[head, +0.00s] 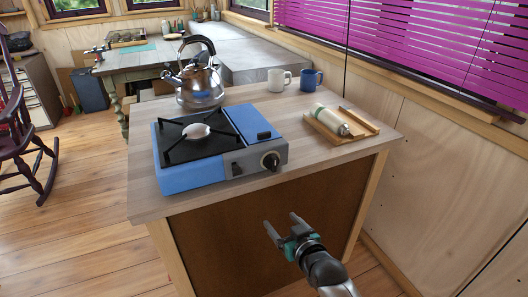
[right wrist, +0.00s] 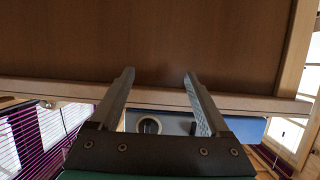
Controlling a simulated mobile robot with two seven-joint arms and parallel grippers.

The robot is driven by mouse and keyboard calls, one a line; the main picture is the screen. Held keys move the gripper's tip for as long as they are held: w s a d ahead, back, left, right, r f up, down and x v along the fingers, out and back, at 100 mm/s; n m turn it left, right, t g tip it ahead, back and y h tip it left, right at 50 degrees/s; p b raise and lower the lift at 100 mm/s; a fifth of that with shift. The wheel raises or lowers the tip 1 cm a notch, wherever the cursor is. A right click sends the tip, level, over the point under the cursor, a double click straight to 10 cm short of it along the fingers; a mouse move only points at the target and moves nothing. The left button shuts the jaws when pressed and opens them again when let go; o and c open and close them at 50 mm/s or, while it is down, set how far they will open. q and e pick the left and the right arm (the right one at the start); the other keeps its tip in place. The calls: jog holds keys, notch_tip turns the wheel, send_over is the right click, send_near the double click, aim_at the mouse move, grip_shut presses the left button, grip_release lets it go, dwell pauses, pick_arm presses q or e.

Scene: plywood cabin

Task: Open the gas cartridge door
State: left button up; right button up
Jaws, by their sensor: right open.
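A blue camping stove (head: 190,179) stands on the wooden counter, with a black grate and pale burner on its left part. The gas cartridge door (head: 248,118) is the flat blue panel on the stove's right part, with a dark handle (head: 264,135) near its front; it looks shut. A round knob (head: 270,160) is on the stove's front face. My right gripper (head: 281,223) is open and empty, in front of the counter and below its top, apart from the stove. In the right wrist view its fingers (right wrist: 159,74) are spread, with the knob (right wrist: 149,126) beyond them.
A kettle (head: 199,86) stands behind the stove, with a white mug (head: 279,81) and a blue mug (head: 308,79) to its right. A gas cartridge (head: 331,120) lies on a wooden tray (head: 365,122) right of the stove. The counter's front edge (head: 290,188) lies between gripper and stove.

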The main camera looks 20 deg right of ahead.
aim_at(265, 134)
notch_tip(265, 134, up, 17)
jog(key=w+d+t, duration=0.1)
jog(key=w+t, duration=0.1)
jog(key=t, duration=0.2)
jog(key=w+b, duration=0.1)
jog(key=w, duration=0.4)
jog(key=w+b, duration=0.1)
jog(key=w, duration=0.4)
jog(key=w+b, duration=0.1)
jog(key=w, duration=0.4)
jog(key=shift+d+r, duration=0.15)
jog(key=shift+d, duration=0.1)
grip_shut()
dwell(0.4)
